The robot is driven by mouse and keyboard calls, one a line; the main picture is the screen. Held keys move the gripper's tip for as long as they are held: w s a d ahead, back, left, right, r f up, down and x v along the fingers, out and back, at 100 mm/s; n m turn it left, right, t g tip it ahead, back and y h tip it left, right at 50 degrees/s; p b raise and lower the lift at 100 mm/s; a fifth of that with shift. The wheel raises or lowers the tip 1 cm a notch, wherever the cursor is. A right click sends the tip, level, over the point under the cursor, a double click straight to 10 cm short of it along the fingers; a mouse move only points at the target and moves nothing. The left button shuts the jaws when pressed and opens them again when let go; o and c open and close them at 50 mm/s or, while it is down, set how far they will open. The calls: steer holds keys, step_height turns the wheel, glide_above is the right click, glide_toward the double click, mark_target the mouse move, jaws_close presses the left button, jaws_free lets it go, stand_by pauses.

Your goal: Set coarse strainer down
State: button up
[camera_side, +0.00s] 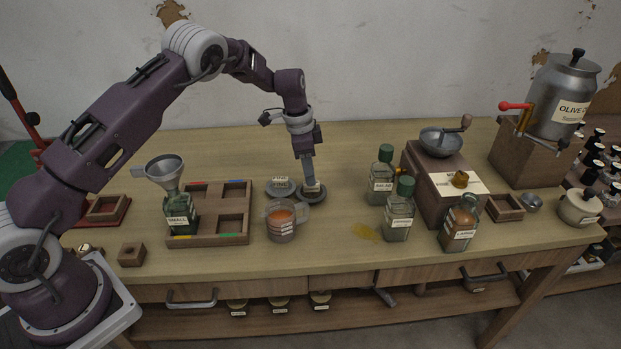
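The coarse strainer (318,196) is a dark round disc with a small pale tag, too small to read surely. It is at the middle of the table, flat and seemingly touching the wood. My gripper (311,184) points straight down over it, with its fingertips at the tag. The fingers line up in this view, so I cannot tell whether they are closed on it. A similar disc marked FINE (281,188) lies just to its left.
A wooden tray (208,241) holds a small green bottle with a funnel (165,170) at left. Glass bottles (397,218), a grinder (440,185) and a yellow spill (366,232) are at right. The table behind is clear.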

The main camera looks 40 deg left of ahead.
step_height(320, 180, up, 8)
step_height(320, 180, up, 11)
steer(key=n+t, duration=0.1)
steer(key=n, duration=0.1)
glide_above(304, 183)
steer(key=s+d, duration=0.2)
steer(key=s, duration=0.3)
steer(key=s+d+r+n+t, duration=0.1)
steer(key=s+d+r+n, duration=0.15)
steer(key=s+r, duration=0.8)
steer(key=s+f+n+t, duration=0.1)
steer(key=s+f+n, duration=0.1)
steer(key=s, duration=1)
steer(key=s+d+f+n+t+y, duration=0.1)
steer(key=s+n, duration=0.1)
steer(key=s, duration=1)
steer(key=shift+d+f, duration=0.25)
steer(key=shift+f, duration=0.1)
